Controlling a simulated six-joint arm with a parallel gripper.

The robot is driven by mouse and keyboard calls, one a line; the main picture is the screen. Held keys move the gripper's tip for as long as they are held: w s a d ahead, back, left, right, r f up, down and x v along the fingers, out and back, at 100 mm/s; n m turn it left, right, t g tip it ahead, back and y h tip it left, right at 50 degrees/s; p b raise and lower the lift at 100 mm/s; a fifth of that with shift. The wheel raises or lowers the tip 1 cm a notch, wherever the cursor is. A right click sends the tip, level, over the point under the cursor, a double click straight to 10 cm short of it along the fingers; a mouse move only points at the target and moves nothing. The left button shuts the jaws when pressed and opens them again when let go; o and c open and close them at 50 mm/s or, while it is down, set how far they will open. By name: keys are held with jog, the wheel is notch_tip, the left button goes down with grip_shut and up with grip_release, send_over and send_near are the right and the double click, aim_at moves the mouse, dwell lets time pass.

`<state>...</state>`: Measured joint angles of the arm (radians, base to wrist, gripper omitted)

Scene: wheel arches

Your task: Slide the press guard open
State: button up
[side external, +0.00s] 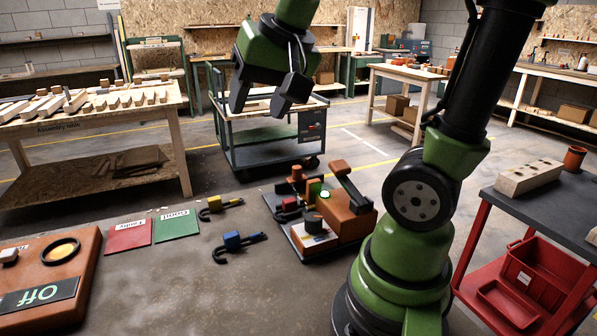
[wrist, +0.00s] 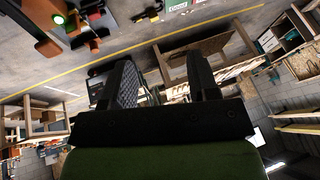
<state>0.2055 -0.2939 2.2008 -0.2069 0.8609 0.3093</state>
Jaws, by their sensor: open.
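The press (side external: 345,215) is an orange-brown machine on a dark base plate, on the grey work surface. It has a lit green lamp (side external: 325,194) and a dark bar (side external: 353,192) on top. I cannot tell which part is the guard. My gripper (side external: 262,106) is high above and to the left of the press, apart from it, open with nothing between its fingers. In the wrist view my gripper (wrist: 160,62) shows two separated dark fingers. The press (wrist: 40,25) shows there at the top left, partly cut off, with its green lamp lit.
Two hook-shaped pieces, one with a yellow block (side external: 215,203) and one with a blue block (side external: 232,240), lie left of the press. Green (side external: 177,225) and red (side external: 128,237) cards lie farther left. An orange box marked Off (side external: 85,260) is at the left front.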

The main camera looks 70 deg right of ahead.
jog(key=w+d+f+m+g+h, duration=0.2)
jog(key=w+d+f+m, duration=0.1)
jog(key=w+d, duration=0.3)
jog(key=m+g+h, duration=0.1)
jog(key=m+g, duration=0.3)
jog(key=m, duration=0.2)
send_near(297, 167)
jog(key=x, duration=1)
jog(key=shift+d+f, duration=0.15)
jog(key=shift+f, duration=0.05)
